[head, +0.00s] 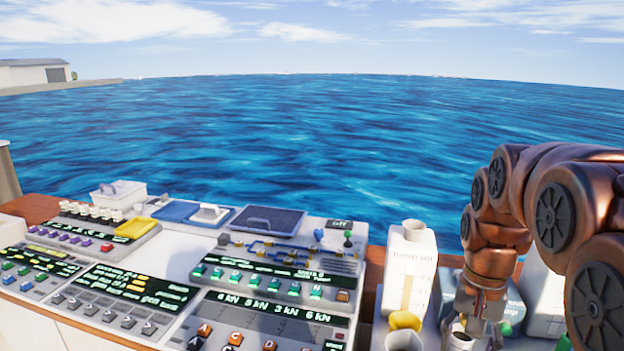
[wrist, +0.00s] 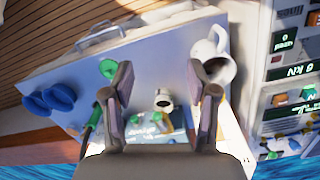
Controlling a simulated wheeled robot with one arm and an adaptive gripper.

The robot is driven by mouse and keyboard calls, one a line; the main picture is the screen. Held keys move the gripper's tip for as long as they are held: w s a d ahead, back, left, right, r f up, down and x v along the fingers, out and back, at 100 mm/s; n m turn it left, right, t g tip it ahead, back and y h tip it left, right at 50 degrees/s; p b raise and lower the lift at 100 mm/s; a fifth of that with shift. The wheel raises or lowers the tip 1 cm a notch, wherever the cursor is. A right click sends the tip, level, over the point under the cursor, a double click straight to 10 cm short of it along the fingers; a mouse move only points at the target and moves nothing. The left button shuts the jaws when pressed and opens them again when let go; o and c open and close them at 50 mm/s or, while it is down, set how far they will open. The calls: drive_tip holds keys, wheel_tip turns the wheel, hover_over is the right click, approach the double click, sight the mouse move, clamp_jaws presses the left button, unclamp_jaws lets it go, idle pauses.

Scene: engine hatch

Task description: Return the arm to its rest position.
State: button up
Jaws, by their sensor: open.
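My arm is copper-coloured with dark round joint covers and reaches in from the right edge of the head view. It bends down to my gripper (head: 474,318), low at the right, where the fingertips are hard to make out. In the wrist view my gripper (wrist: 162,92) has two dark fingers spread wide apart, with nothing held between them. A small pale cylindrical thing (wrist: 163,100) shows in the gap, on or above the light surface below. I cannot tell its distance from the fingertips.
A white container (head: 408,270) stands just left of my gripper, with a yellow round thing (head: 405,320) in front. A white mug (wrist: 216,62), blue knobs (wrist: 50,98) and a green knob (wrist: 107,68) are near the fingers. Control panels (head: 140,285) fill the left; open water lies beyond.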

drive_tip(key=s+a+f+n, duration=0.2)
drive_tip(key=s+a, duration=0.3)
drive_tip(key=s, duration=0.5)
drive_tip(key=shift+f+n, duration=0.3)
drive_tip(key=shift+n, duration=0.1)
drive_tip(key=s+a+f+n, duration=0.1)
drive_tip(key=s, duration=0.2)
drive_tip(key=s+a+f+n, duration=0.1)
drive_tip(key=s+f, duration=0.1)
drive_tip(key=s, duration=0.2)
drive_tip(key=s+f+n, duration=0.1)
drive_tip(key=s, duration=0.2)
drive_tip(key=shift+s+a+f+g, duration=0.15)
drive_tip(key=shift+s+a+g, duration=0.05)
drive_tip(key=shift+a+g, duration=0.2)
